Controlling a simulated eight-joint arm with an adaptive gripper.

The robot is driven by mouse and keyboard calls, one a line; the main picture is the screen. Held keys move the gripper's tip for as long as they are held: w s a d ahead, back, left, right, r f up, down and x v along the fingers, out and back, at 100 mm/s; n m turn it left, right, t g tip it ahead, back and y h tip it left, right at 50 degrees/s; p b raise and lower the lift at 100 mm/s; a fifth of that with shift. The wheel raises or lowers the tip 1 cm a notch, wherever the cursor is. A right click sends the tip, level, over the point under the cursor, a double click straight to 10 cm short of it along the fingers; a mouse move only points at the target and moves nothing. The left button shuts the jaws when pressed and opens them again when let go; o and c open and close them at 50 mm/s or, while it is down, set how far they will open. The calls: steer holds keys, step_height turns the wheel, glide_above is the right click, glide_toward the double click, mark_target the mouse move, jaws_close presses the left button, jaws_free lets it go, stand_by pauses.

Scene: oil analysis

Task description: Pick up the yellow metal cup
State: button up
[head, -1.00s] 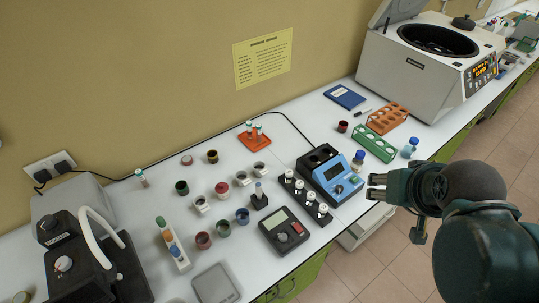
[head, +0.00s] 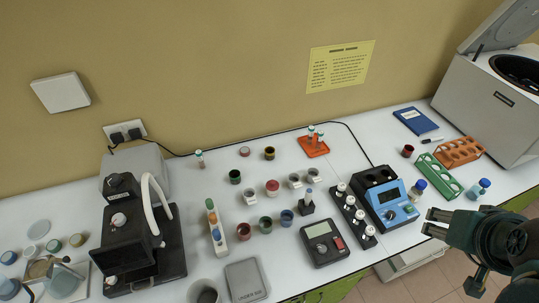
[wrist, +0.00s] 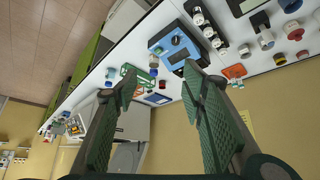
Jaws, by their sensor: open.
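A small cup with a dark yellow, brass-like rim (head: 270,153) stands upright towards the back of the white bench in the head view, left of the orange rack. It appears to be the yellow metal cup. My gripper (head: 431,222) is at the right, by the bench's front edge, well away from this cup. In the wrist view my gripper (wrist: 160,82) has its two green-padded fingers wide apart with nothing between them.
Several other small cups stand nearby, including a green one (head: 235,177) and a red one (head: 272,187). The orange rack (head: 314,147) holds tubes. A blue device (head: 388,204) and black vial rack (head: 352,217) lie between my gripper and the cups. A centrifuge (head: 480,105) stands right.

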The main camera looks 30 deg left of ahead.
steer(key=shift+o, duration=0.7)
steer(key=shift+w, duration=0.1)
steer(key=w+a+r+m+g+y, duration=0.15)
steer(key=w+a+r+m, duration=0.25)
steer(key=w+a, duration=0.85)
steer(key=w+a+f+m+g, duration=0.3)
steer(key=w+a+f+m, duration=0.1)
steer(key=w+a, duration=0.9)
steer(key=w+a+f+m+g, duration=0.1)
steer(key=w+a+f+m, duration=0.1)
steer(key=a+f, duration=0.6)
steer(key=w+a+f+m+h+b, duration=0.1)
steer(key=w+a+f+m, duration=0.1)
steer(key=a+f, duration=0.6)
steer(key=w+a+f+m+g, duration=0.1)
steer(key=a+f, duration=0.7)
steer(key=a, duration=1)
steer(key=shift+w+f+m+g+b, duration=0.2)
steer(key=shift+w+m+g+b, duration=0.2)
steer(key=shift+m, duration=0.1)
steer(key=shift+h, duration=0.25)
steer(key=shift+f, duration=1.3)
